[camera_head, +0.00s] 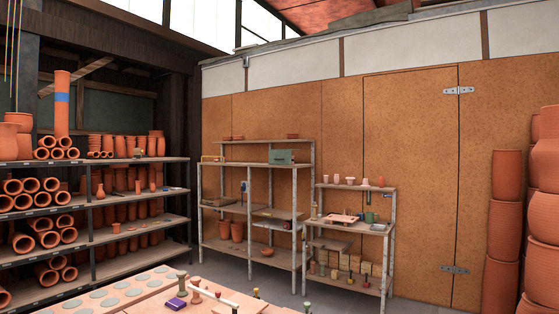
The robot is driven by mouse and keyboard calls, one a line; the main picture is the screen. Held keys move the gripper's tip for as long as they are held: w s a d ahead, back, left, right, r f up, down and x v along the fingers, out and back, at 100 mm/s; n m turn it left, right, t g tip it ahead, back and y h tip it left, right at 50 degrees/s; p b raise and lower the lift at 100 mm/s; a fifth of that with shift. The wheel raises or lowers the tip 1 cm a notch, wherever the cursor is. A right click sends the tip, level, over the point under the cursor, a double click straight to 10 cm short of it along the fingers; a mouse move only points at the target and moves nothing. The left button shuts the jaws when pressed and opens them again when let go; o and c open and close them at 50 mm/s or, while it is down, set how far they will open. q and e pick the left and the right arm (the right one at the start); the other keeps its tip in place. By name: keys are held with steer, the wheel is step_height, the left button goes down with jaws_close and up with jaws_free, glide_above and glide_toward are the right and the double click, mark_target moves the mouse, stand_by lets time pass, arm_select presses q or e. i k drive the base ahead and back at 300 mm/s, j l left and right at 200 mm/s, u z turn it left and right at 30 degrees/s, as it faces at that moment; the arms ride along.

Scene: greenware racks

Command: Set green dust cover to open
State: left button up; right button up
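A small green box-shaped thing (282,156), which looks like the green dust cover, sits on the upper shelf of the taller metal rack (246,166) against the far wall. Its front looks upright, with a small dark mark near the middle. It is too small to tell whether it is open or shut. Neither of my grippers is in this view.
A table (140,297) with grey discs and small tools stands at the bottom. A lower rack (351,187) with pots and blocks stands right of the taller one. Pipe shelves (140,191) fill the left. Large pots (503,230) stack at right. Grey floor (418,301) shows near the lower rack.

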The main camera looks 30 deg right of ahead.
mark_target(275, 156)
steer(key=l+z, duration=0.2)
steer(key=l, duration=0.15)
steer(key=i+l+z, duration=0.25)
steer(key=l+z, duration=0.2)
steer(key=l, duration=0.25)
steer(key=i+l+z, duration=0.4)
steer(key=i+l, duration=0.2)
steer(key=i+l+z, duration=0.15)
steer(key=i, duration=0.45)
steer(key=i+l+z, duration=0.15)
steer(key=i+l, duration=0.15)
steer(key=i, duration=0.2)
steer(key=i+l+z, duration=0.15)
steer(key=i, duration=0.35)
steer(key=i+u, duration=0.1)
steer(key=i, duration=0.45)
steer(key=i+l+u, duration=0.1)
steer(key=i, duration=0.4)
steer(key=i+l+u, duration=0.1)
steer(key=i, duration=0.45)
steer(key=i+l+u, duration=0.1)
steer(key=i, duration=0.4)
steer(key=i+j+u, duration=0.2)
steer(key=i+u, duration=1)
steer(key=i+l+u, duration=0.4)
steer(key=i+j, duration=0.1)
steer(key=i, duration=0.05)
